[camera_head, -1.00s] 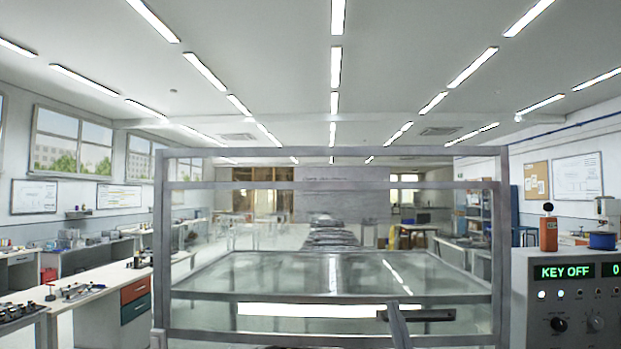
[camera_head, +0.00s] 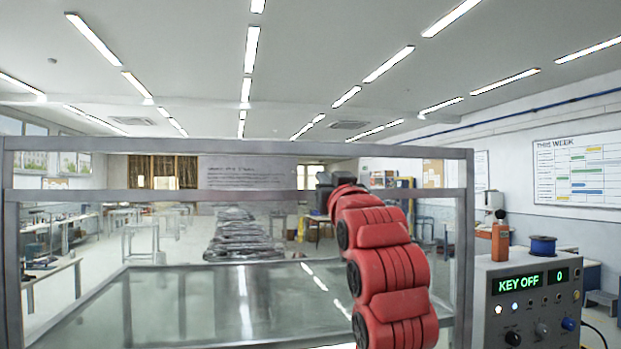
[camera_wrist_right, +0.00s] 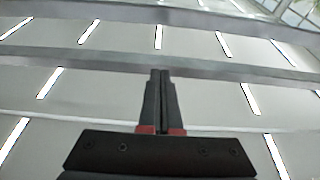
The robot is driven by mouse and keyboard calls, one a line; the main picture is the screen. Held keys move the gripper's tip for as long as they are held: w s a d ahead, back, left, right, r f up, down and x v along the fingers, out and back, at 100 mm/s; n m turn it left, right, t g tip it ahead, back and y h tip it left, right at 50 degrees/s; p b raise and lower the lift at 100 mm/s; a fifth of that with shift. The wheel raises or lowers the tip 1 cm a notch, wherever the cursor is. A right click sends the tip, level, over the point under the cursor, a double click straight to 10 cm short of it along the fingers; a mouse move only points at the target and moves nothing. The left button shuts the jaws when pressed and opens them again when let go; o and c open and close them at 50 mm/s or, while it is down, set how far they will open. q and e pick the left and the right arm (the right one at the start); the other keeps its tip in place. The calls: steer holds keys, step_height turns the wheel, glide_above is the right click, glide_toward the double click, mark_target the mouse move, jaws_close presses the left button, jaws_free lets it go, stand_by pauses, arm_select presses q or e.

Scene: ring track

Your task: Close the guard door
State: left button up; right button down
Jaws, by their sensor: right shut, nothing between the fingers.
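A grey metal frame with clear panes (camera_head: 462,235), the guard, stands in front of me and spans most of the head view. I cannot tell which part of it is the door or how far that stands open. My red right arm rises in front of the frame's right half. Its dark end, my right gripper (camera_head: 326,192), is at the height of the second rail. In the right wrist view the right gripper (camera_wrist_right: 160,74) is shut and empty, with grey rails (camera_wrist_right: 160,66) across behind it. I cannot tell if it touches them. My left gripper is out of view.
A grey control box (camera_head: 525,308) reading KEY OFF stands at the right, with an orange item (camera_head: 500,243) and a blue spool (camera_head: 543,246) on top. A flat glassy surface (camera_head: 215,300) lies behind the frame. Benches stand at the far left.

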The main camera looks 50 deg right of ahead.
steer(key=p+x, duration=0.5)
steer(key=x, duration=0.3)
steer(key=p, duration=0.1)
glide_above(312, 291)
steer(key=s, duration=0.2)
steer(key=shift+f, duration=1.95)
steer(key=shift+w+a, duration=0.2)
steer(key=shift+a, duration=0.3)
steer(key=shift+f, duration=0.1)
step_height(312, 291, down, 24)
steer(key=b, duration=2.4)
step_height(312, 291, down, 14)
steer(key=b, duration=1.2)
steer(key=shift+f, duration=0.1)
